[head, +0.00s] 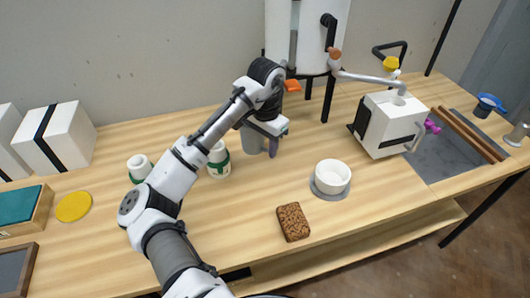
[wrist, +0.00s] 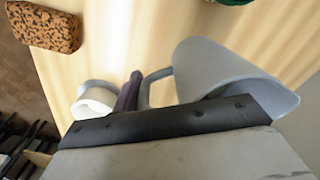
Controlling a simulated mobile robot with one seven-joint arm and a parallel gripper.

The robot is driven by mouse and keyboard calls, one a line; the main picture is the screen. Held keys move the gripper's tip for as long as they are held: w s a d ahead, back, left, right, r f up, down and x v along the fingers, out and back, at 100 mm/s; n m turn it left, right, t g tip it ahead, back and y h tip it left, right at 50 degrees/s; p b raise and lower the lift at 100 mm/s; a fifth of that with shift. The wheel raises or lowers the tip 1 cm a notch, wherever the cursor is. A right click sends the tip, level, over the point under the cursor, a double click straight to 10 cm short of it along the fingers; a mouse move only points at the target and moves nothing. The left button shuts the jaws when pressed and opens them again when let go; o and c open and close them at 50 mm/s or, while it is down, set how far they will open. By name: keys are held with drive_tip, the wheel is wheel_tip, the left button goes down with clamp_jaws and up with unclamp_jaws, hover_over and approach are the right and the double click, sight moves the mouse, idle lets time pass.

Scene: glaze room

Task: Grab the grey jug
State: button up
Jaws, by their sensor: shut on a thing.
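The grey jug (head: 252,138) stands upright on the wooden table, partly hidden behind my arm in the head view. In the wrist view the grey jug (wrist: 225,68) fills the right side, its mouth toward the camera and its handle pointing left. My gripper (head: 271,149) is at the jug's right side in the head view. In the wrist view one dark purple finger of my gripper (wrist: 136,88) is against the handle; the other finger is hidden. My gripper is shut on the jug at its handle.
A white bowl (head: 332,177) on a grey saucer and a brown speckled sponge (head: 293,222) are nearer the front. Two white-and-green jars (head: 219,160) (head: 139,168) stand left of the jug. A white tank (head: 305,35) and white machine (head: 388,123) stand right.

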drive_tip(key=s+d, duration=0.1)
drive_tip(key=s, duration=0.4)
drive_tip(key=s+d+b, duration=0.1)
drive_tip(key=s+d, duration=0.1)
drive_tip(key=s, duration=0.4)
drive_tip(key=s+d+b, duration=0.1)
drive_tip(key=s+d, duration=0.1)
drive_tip(key=s, duration=0.4)
drive_tip(key=shift+d, duration=0.25)
drive_tip(key=shift+s, duration=0.1)
idle(2.7)
